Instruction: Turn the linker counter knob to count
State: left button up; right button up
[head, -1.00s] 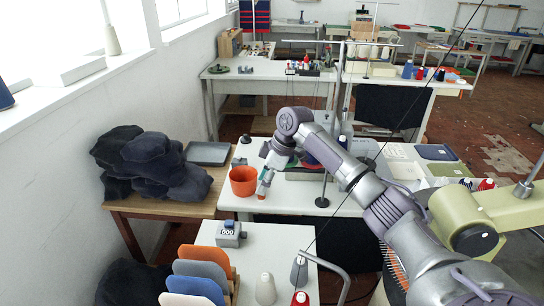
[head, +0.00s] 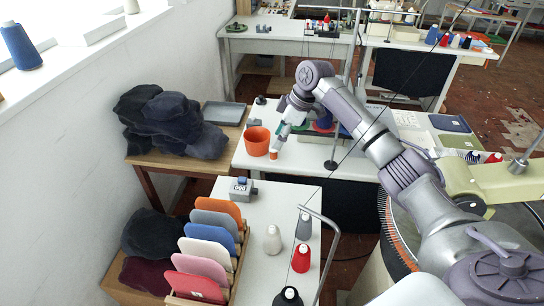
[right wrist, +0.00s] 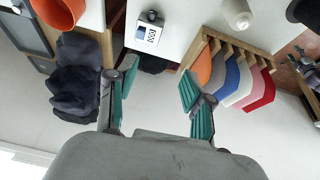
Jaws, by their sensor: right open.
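My right gripper (head: 280,143) hangs beyond the counter, beside the orange pot (head: 257,142), apart from the counter. In the right wrist view my right gripper (right wrist: 158,78) has its teal fingers spread with nothing between them. My left gripper is out of view.
A wooden rack of coloured panels (head: 215,240) stands in front of the counter. Grey (head: 304,227), white (head: 272,240) and red (head: 301,259) cones stand to its right, near a bent metal rod (head: 330,225). Dark caps (head: 170,122) are piled at left.

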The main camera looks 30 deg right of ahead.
jog(key=t+h+b, duration=0.1)
jog(key=b, duration=1.3)
send_near(255, 191)
jog(key=s+d+v, duration=0.1)
jog(key=v, duration=0.4)
jog(key=x, duration=1.4)
jog(key=shift+w+f, duration=0.15)
jog(key=shift+w, duration=0.3)
